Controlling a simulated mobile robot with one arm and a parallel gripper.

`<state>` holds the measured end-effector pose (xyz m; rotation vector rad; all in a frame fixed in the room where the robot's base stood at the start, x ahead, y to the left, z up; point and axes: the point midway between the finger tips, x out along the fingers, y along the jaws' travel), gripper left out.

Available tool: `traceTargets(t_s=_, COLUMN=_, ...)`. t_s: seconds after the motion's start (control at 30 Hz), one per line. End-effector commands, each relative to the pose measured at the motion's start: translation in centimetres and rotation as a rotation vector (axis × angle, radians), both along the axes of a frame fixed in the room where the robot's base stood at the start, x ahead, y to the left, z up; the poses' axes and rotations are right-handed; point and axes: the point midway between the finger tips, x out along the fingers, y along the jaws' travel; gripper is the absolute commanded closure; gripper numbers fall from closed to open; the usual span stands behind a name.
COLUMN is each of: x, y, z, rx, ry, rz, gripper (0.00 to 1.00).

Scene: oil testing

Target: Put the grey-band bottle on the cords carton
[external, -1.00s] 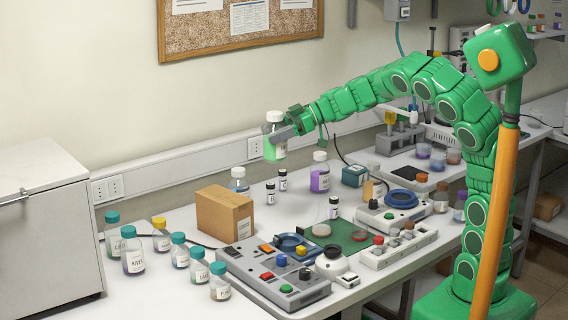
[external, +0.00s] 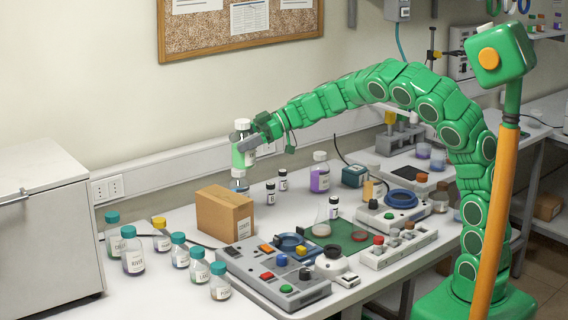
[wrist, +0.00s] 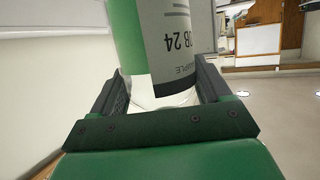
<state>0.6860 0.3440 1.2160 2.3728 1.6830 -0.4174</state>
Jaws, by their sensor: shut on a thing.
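The held bottle (external: 238,157) is white-capped with green contents and a pale label. In the wrist view the bottle (wrist: 125,40) fills the space between the jaws, and its label has a dark grey strip along one edge. My gripper (external: 252,140) is shut on it near the top and holds it roughly upright in the air. The cords carton (external: 223,215) is a closed brown box on the bench. The bottle hangs above and slightly right of the carton in the external view, apart from its top. The carton is not seen in the wrist view.
A grey control panel (external: 272,275) lies in front.

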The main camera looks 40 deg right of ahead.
Motion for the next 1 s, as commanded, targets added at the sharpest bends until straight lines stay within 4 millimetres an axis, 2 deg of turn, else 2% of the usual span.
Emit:
traceTargets(t_s=0.2, x=2.1, y=1.0, z=-1.2, rx=0.0, ry=0.003, rz=-0.001, gripper=0.72)
traceTargets(t_s=0.6, x=4.9, y=2.4, z=-5.0, rx=0.0, ry=0.001, rz=0.0, gripper=0.72)
traceTargets(t_s=1.0, x=6.1, y=3.0, z=-6.6, rx=0.0, ry=0.002, rz=-0.001, gripper=0.72)
